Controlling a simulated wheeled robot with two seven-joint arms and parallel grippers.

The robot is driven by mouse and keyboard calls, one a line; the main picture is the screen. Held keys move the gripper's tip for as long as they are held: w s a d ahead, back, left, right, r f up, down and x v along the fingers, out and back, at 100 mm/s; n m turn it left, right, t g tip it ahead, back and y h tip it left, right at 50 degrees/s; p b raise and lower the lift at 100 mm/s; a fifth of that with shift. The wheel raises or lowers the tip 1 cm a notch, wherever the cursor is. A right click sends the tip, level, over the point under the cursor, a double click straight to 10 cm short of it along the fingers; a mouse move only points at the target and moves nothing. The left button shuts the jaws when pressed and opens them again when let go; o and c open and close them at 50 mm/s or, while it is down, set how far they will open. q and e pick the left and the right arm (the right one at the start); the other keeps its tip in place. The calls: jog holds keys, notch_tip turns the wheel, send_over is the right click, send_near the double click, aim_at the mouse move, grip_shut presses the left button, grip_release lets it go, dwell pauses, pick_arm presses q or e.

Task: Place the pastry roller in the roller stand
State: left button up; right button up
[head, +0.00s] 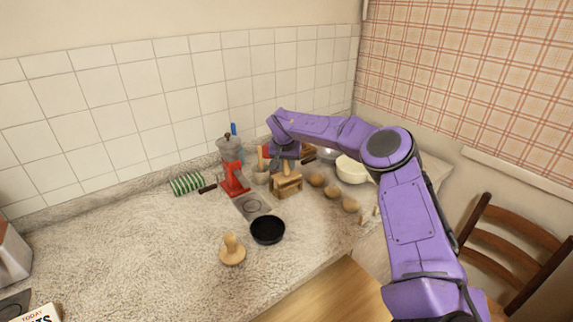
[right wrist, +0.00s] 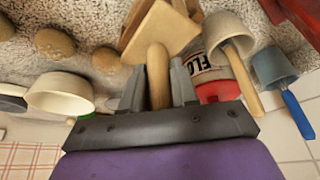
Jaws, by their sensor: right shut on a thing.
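My right gripper (head: 287,158) is over the back right of the counter. In the right wrist view the right gripper (right wrist: 158,88) is shut on the pale wooden handle of the pastry roller (right wrist: 158,72). A wooden stand (head: 287,187), which looks like the roller stand, is on the counter just below the gripper; a wooden part also shows beyond the fingers in the right wrist view (right wrist: 160,32). The gripper hides much of the roller, and I cannot tell whether the roller rests in the stand or is above it. My left gripper is out of view.
A red grinder (head: 235,178) stands left of the stand, with a black bowl (head: 267,230) and a wooden press (head: 232,250) in front. Several brown round things (head: 332,192) and a white bowl (head: 350,170) lie to the right. The counter's left part is mostly clear.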

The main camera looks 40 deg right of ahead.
jog(key=shift+w+f, duration=0.1)
jog(key=shift+f, duration=0.45)
jog(key=shift+w+f, duration=0.15)
jog(key=o, duration=0.9)
jog(key=shift+o, duration=0.2)
jog(key=b+v, duration=0.1)
jog(key=v, duration=1.1)
jog(key=shift+b, duration=0.4)
